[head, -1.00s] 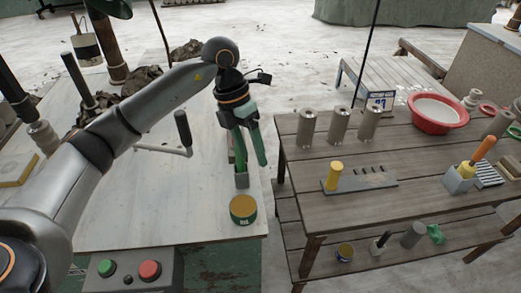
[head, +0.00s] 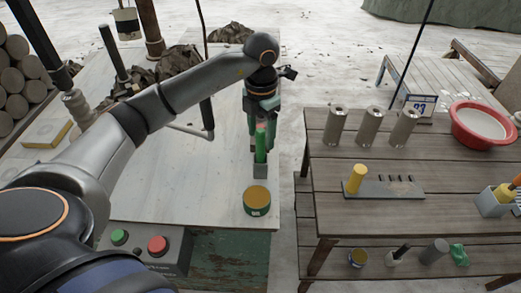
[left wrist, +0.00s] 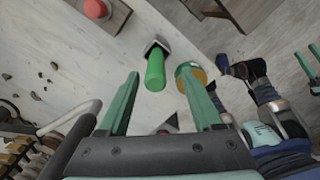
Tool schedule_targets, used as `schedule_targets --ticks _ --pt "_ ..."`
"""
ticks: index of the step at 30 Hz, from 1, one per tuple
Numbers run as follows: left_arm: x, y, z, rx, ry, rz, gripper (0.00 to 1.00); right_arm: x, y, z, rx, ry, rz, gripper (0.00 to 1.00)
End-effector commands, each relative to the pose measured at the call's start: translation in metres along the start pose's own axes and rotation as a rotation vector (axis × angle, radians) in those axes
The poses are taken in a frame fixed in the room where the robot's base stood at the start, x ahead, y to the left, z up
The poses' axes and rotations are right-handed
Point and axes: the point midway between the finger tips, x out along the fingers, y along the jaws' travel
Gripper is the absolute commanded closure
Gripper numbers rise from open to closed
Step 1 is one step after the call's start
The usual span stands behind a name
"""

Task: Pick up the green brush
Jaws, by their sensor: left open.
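The green brush (head: 261,148) stands upright in a small grey holder (head: 260,171) on the white table. In the left wrist view the green brush (left wrist: 155,71) shows end-on, with its grey holder (left wrist: 158,45) behind it. My left gripper (head: 262,122) is open just above and behind the brush in the head view. In the left wrist view its two green fingers (left wrist: 160,76) are spread, with the brush between their lines and beyond the tips. I see no contact. At that view's right edge, green finger-like parts may belong to my right gripper; they are cut off.
A green-and-yellow tin (head: 257,201) stands just in front of the holder. A control box (head: 148,247) with green and red buttons is at the table's front. A wooden bench (head: 450,160) with metal cylinders and a red basin (head: 483,125) is across a gap to the right.

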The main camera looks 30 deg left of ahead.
Motion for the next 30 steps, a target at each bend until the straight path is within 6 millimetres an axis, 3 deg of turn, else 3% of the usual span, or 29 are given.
schedule_targets --ticks 9,18,30 --pt "0.043 0.005 0.001 0.001 0.004 -0.002 0.33 -0.005 -0.001 -0.005 0.001 0.001 0.000 0.50" --pt "0.048 0.005 0.002 0.001 0.002 -0.001 0.35 -0.005 -0.001 -0.005 0.001 0.001 0.000 0.50" --pt "0.047 0.005 0.002 0.001 0.002 -0.001 0.80 -0.005 -0.001 -0.005 0.002 0.001 0.000 0.50"
